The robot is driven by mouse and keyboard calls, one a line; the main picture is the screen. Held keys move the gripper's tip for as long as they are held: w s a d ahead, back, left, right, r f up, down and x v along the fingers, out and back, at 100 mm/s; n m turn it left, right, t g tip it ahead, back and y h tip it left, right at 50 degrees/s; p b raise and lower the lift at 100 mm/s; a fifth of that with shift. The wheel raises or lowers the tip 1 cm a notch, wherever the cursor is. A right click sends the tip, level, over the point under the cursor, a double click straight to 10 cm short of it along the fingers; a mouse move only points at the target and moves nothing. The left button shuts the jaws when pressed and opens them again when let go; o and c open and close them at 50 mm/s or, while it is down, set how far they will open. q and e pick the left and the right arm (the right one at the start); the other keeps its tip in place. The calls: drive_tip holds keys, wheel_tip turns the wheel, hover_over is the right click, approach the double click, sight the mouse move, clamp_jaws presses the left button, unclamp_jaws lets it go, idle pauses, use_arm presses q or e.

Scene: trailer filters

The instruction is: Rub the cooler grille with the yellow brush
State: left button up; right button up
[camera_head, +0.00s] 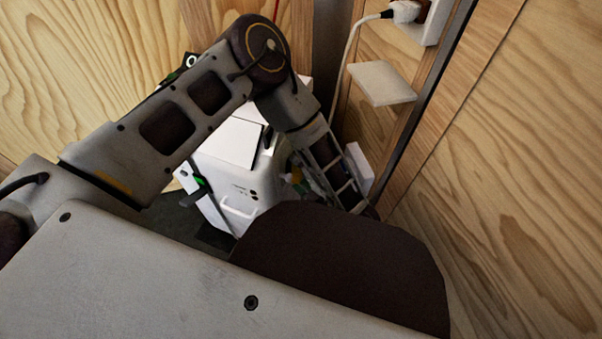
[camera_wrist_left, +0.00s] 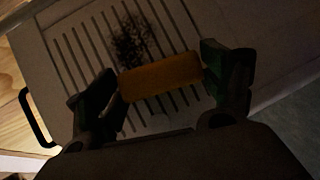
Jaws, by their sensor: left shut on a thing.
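The grille (camera_wrist_left: 75,45) fills much of the left wrist view, a pale panel with long dark slots. A black speckled dirt patch (camera_wrist_left: 130,42) lies on its upper middle. The yellow brush (camera_wrist_left: 160,77), orange-looking in the dim light, is held crosswise between the fingers of my left gripper (camera_wrist_left: 160,75), which is shut on it. The brush is over the slots just below the dirt patch; I cannot tell whether it touches the grille. In the head view, my left arm bends down on the right of a white boxy unit (camera_head: 240,180). My right gripper is not in view.
A black handle (camera_wrist_left: 36,118) sticks out at the panel's left side. Wooden walls (camera_head: 500,200) close in on the right and back. A small white shelf (camera_head: 381,82) and a plugged-in white cable (camera_head: 347,55) are on the wall near my arm.

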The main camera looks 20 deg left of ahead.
use_arm(q)
drive_tip(key=shift+w+d+b, duration=0.1)
drive_tip(key=shift+w+b, duration=0.45)
drive_tip(key=shift+w, duration=1.1)
drive_tip(key=w+b, duration=0.1)
drive_tip(key=w, duration=0.2)
drive_tip(key=shift+w, duration=0.3)
drive_tip(key=shift+w+d, duration=0.2)
drive_tip(key=shift+w, duration=1.55)
drive_tip(key=shift+a, duration=0.2)
drive_tip(key=shift+o, duration=0.2)
drive_tip(key=shift+s, duration=0.15)
